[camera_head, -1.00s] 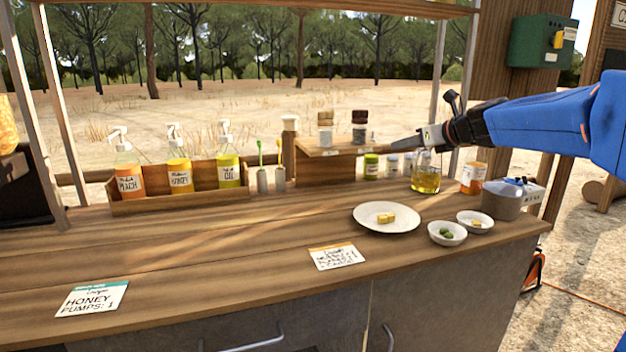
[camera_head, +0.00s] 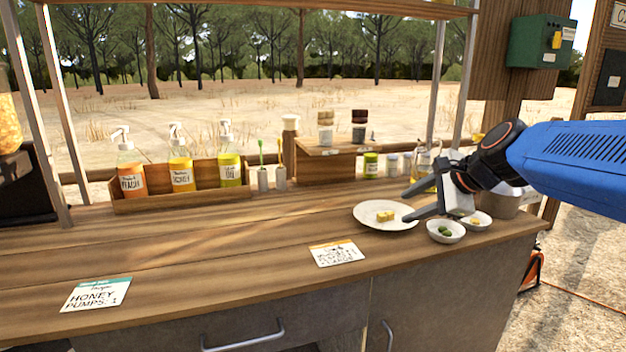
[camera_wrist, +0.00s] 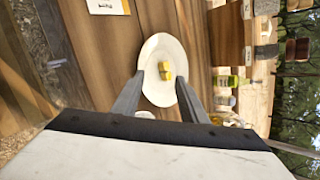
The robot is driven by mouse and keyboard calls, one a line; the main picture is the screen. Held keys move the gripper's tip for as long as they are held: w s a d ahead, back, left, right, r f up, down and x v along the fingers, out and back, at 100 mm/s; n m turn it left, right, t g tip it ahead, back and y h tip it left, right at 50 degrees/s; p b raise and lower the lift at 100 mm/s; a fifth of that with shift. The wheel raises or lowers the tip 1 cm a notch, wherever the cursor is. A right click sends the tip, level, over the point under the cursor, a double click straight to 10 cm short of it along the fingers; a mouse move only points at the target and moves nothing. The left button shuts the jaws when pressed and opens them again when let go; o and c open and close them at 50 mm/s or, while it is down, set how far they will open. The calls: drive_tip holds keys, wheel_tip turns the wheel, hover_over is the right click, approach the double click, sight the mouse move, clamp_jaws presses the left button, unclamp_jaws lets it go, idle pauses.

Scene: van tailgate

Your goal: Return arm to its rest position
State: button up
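My gripper (camera_head: 408,204) is over the right part of the counter, beside the white plate's right edge in the head view. Its two fingers are spread apart with nothing between them that it holds. In the wrist view my gripper (camera_wrist: 160,98) shows both fingers apart, with the plate (camera_wrist: 150,50) beyond them. My blue arm (camera_head: 575,160) reaches in from the right and hides part of the oil bottle and the grey pot.
The plate (camera_head: 367,218) holds yellow pieces (camera_head: 386,216). Small bowls (camera_head: 446,238) (camera_head: 483,222) stand close to my gripper. A wooden riser (camera_head: 325,168) with jars and a pump-bottle tray (camera_head: 150,204) stand behind. The counter's left front is clear apart from cards (camera_head: 97,294).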

drive_tip(key=s+d+f+n+g+h, duration=0.1)
drive_tip(key=s+d+f+n, duration=0.1)
drive_tip(key=s+f+n, duration=0.4)
drive_tip(key=s+d+f+n+g+h, duration=0.1)
drive_tip(key=s+f+n, duration=0.4)
drive_tip(key=s, duration=0.7)
drive_tip(key=s+d+f+n+g+h, duration=0.1)
drive_tip(key=s+d+f+n+h, duration=0.2)
drive_tip(key=s+f+n, duration=0.3)
drive_tip(key=s+f, duration=0.1)
drive_tip(key=s, duration=0.2)
drive_tip(key=shift+n, duration=0.3)
drive_tip(key=shift+d, duration=0.1)
